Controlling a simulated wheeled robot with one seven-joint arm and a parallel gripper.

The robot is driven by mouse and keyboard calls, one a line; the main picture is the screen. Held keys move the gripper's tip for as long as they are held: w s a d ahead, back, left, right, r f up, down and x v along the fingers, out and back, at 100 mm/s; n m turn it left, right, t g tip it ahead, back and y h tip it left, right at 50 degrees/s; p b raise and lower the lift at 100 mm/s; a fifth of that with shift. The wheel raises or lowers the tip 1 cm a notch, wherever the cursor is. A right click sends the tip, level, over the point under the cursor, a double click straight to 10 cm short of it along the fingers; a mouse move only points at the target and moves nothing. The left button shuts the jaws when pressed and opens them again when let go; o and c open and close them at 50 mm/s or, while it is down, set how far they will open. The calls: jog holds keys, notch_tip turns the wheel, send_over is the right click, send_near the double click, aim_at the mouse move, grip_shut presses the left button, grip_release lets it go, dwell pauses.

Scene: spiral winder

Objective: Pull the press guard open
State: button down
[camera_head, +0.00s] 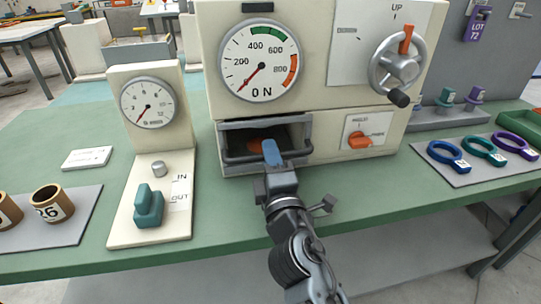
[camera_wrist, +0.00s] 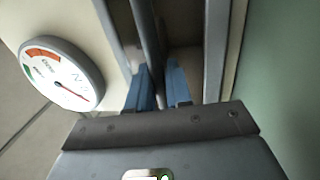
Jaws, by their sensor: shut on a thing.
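The press (camera_head: 310,92) is a cream cabinet with a low opening at its front. A dark grey guard with a horizontal bar handle (camera_head: 238,158) sits at this opening. The dark interior shows behind it, with a brown-orange thing (camera_head: 262,142) partly hidden. My gripper (camera_head: 271,150) is at the middle of the bar, its blue fingers pointing into the press front. In the wrist view my gripper (camera_wrist: 160,85) has one blue finger on each side of the dark bar (camera_wrist: 148,45). The exact contact is partly hidden.
Above the guard is a round gauge (camera_head: 260,60) near 0 N. A handwheel (camera_head: 397,60) and an orange knob (camera_head: 360,140) are on the right. A smaller gauge stand (camera_head: 148,105) with a teal block (camera_head: 148,206) stands left. Coloured rings (camera_head: 483,152) lie right. The green bench front (camera_head: 225,255) is clear.

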jog(key=r+v, duration=0.3)
jog(key=v, duration=1.2)
jog(key=shift+s+b, duration=0.4)
jog(key=shift+b, duration=0.05)
jog(key=shift+d+f, duration=0.1)
jog(key=c, duration=1.2)
grip_release()
jog(key=shift+b+v, duration=1.45)
jog(key=shift+v, duration=2.45)
jog(key=shift+f, duration=0.1)
